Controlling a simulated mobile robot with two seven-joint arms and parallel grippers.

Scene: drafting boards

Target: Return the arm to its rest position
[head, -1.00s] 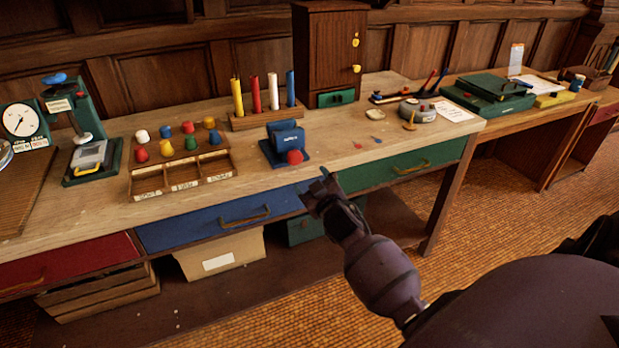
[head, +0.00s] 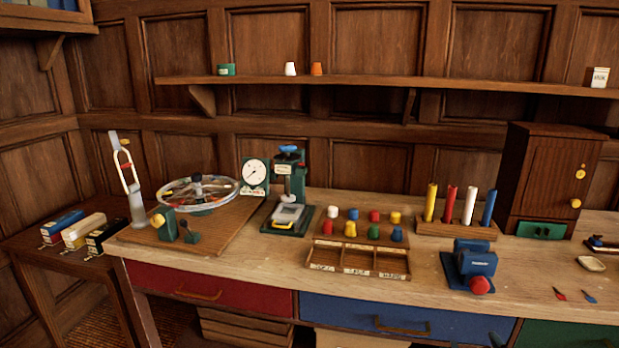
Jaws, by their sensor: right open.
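My right gripper (head: 495,340) shows only as a small dark tip at the bottom edge of the head view, in front of the blue drawer (head: 345,308). It is open, and nothing shows held in it. The rest of my right arm is below the picture. My left gripper and left arm are not in view.
The wooden bench (head: 430,290) spans the view. On it stand a wheel device (head: 200,190), a dial press (head: 288,190), a compartment tray (head: 360,262), a blue block device (head: 470,265) and a cabinet (head: 550,175). A shelf (head: 400,85) runs above. A side table stands left.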

